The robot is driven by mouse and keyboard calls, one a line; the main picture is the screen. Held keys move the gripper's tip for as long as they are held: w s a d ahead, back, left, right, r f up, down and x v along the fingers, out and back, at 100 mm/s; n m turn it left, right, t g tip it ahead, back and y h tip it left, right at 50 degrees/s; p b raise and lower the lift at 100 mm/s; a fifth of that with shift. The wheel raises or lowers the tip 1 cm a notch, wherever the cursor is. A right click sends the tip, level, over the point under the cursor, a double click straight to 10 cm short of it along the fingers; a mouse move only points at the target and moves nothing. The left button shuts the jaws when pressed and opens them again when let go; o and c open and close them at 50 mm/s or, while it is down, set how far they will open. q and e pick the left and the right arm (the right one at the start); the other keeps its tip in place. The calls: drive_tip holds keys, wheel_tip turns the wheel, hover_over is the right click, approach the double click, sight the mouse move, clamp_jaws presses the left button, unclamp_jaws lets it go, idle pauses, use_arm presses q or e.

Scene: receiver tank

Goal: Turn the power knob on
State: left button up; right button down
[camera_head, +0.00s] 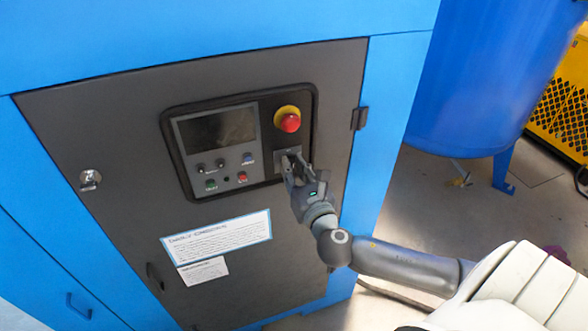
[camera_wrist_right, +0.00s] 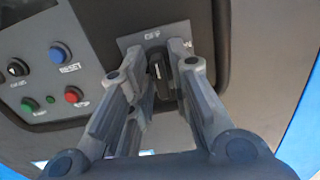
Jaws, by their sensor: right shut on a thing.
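The power knob (camera_wrist_right: 160,76) is a black rotary knob on a grey plate marked OFF at the top, with a partly hidden label at its right, in the right wrist view. It points roughly upward, towards the OFF mark. My right gripper (camera_head: 291,163) is at this plate in the head view, below the red emergency button (camera_head: 289,122). In the right wrist view the fingers of my right gripper (camera_wrist_right: 158,78) stand on both sides of the knob and are shut on it. In the head view the gripper hides the knob. My left gripper is not in view.
The control panel (camera_head: 171,125) has a dark screen (camera_head: 218,128) and several small buttons left of the knob. It sits in a dark grey door (camera_head: 130,140) of a blue cabinet (camera_head: 200,30). A blue tank (camera_head: 480,80) stands at the right, with open floor between.

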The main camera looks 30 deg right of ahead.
drive_tip(key=m, duration=0.4)
drive_tip(key=shift+d+f+m+b, duration=0.1)
drive_tip(key=shift+m+b, duration=0.3)
drive_tip(key=shift+d+m+b, duration=0.1)
drive_tip(key=shift+m+b, duration=0.5)
drive_tip(key=shift+m, duration=5.7)
drive_tip(key=shift+f, duration=0.1)
drive_tip(key=c, duration=1.5)
unclamp_jaws()
drive_tip(key=shift+c, duration=0.2)
drive_tip(key=shift+s, duration=0.1)
